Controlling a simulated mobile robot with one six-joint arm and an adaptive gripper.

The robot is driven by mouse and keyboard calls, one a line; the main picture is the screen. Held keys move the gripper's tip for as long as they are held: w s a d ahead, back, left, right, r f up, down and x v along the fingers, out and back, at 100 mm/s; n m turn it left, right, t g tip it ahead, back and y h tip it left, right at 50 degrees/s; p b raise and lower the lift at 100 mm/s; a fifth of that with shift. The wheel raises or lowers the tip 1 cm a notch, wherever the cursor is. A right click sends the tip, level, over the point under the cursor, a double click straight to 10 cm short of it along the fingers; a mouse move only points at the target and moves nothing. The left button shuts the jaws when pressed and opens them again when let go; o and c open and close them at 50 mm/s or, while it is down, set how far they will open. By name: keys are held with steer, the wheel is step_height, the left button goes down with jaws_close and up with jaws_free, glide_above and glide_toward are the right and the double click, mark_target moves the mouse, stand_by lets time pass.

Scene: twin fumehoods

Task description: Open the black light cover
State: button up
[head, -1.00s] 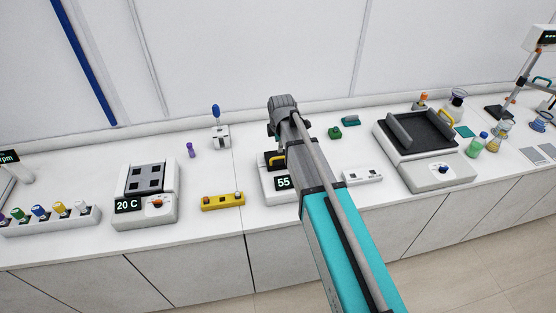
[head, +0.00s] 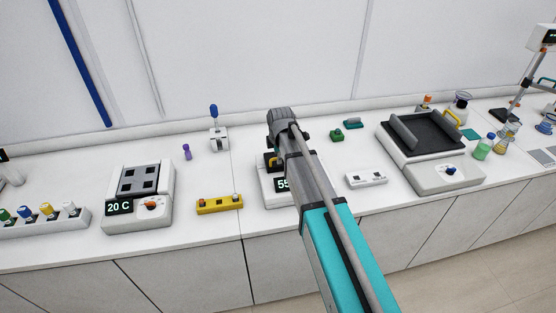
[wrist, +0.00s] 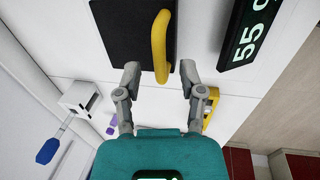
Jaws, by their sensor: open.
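The black light cover (wrist: 115,32) is a dark flat panel with a curved yellow handle (wrist: 160,35). It sits on a white device with a "55" display (wrist: 251,32). In the head view the cover (head: 269,162) is partly hidden behind my arm, on the white device (head: 278,199). The cover looks shut. My gripper (wrist: 159,72) is open, with its fingers apart on either side of the handle's near end in the wrist view. I cannot tell whether they touch the handle. In the head view my arm hides the fingertips.
A yellow rack (head: 220,204) and a "20 C" block (head: 154,183) stand left of the device. A blue-topped item (head: 213,112) and a purple vial (head: 187,152) are behind. A white strip (head: 366,179) and a black-topped shaker (head: 440,137) stand right.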

steer(key=shift+f, duration=0.3)
steer(key=shift+c, duration=0.2)
jaws_close()
